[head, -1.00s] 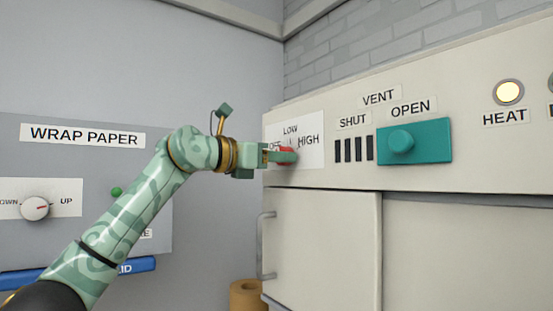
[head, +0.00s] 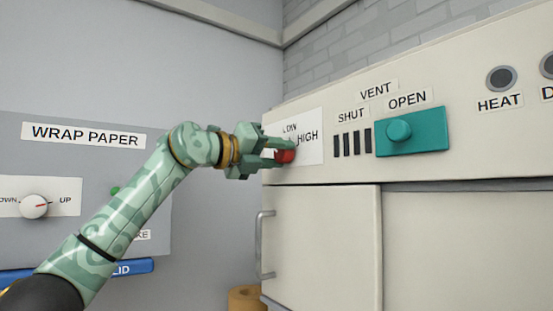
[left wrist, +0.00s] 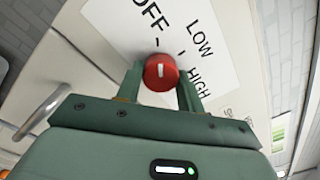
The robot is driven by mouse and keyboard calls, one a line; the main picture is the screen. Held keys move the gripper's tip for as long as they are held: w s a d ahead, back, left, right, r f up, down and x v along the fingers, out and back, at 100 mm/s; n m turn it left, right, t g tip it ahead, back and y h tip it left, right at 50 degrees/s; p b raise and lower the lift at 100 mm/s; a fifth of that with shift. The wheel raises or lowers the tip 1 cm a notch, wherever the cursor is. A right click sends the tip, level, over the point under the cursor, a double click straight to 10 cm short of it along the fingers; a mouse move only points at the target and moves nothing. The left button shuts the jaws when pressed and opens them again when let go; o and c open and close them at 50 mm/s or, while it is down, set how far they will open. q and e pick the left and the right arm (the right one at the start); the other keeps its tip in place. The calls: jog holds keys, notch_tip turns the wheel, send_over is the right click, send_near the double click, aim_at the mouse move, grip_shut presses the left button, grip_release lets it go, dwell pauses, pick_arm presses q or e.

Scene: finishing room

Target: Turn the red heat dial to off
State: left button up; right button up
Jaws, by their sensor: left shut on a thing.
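The red heat dial (head: 286,156) sits on a white label plate (head: 313,148) at the left end of the cream panel. My left gripper (head: 279,151) is shut on the dial, a finger on either side. In the left wrist view the dial (left wrist: 160,83) shows between the two fingers (left wrist: 161,91). Its white mark stands upright in that picture, in line with the tick under the word OFF. LOW and HIGH are to the right there. The HEAT lamp (head: 501,78) is dark. In the head view the gripper hides OFF. My right gripper is not in view.
A teal VENT slider (head: 400,131) is to the right of the dial. A cabinet door with a metal handle (head: 265,245) is below. A grey WRAP PAPER panel (head: 100,190) with a white knob (head: 34,205) stands at the left.

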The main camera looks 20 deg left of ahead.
pick_arm(q)
jog(key=shift+r+n, duration=0.1)
jog(key=shift+n, duration=0.4)
jog(key=o, duration=1)
jog(key=b, duration=0.6)
send_near(278, 157)
jog(key=v, duration=0.7)
jog(key=shift+d+r, duration=0.1)
jog(key=shift+r, duration=0.15)
